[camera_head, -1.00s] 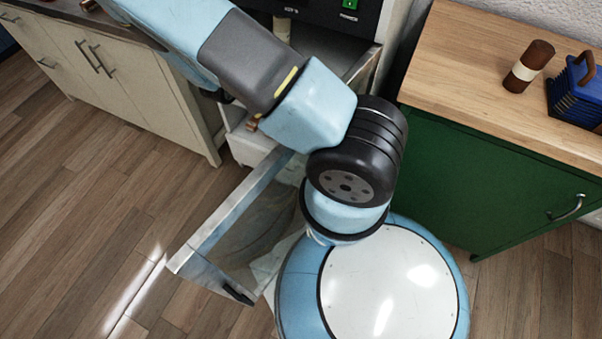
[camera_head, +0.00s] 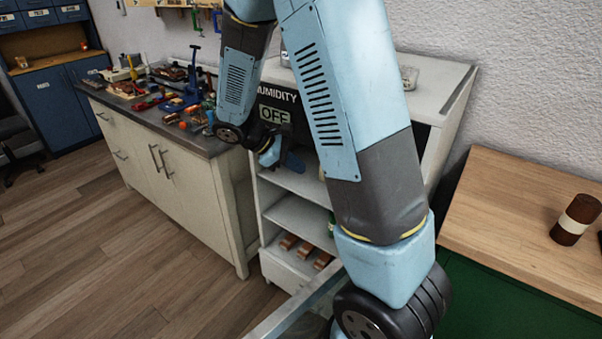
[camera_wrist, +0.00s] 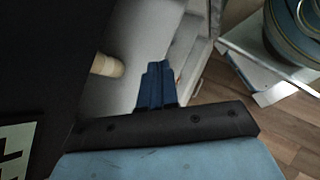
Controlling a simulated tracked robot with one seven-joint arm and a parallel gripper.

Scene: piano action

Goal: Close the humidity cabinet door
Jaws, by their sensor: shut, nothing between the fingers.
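The humidity cabinet (camera_head: 455,95) stands behind my arm, with a dark "HUMIDITY" panel reading "OFF". Its front is open and shows white shelves (camera_head: 300,183). The door (camera_head: 293,312) stands swung out towards me at the bottom of the head view; only part of its pale frame shows, the rest cut off or behind my arm. My gripper (camera_head: 291,162) is at the upper front of the cabinet, by the panel and upper shelf, apart from the door. In the wrist view its blue fingers (camera_wrist: 157,84) are together and empty.
A cream workbench (camera_head: 150,150) cluttered with tools stands left of the cabinet. A green cabinet (camera_head: 500,305) with a wooden top (camera_head: 500,205) stands at right, close to the door. Wooden floor (camera_head: 120,270) is clear at front left.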

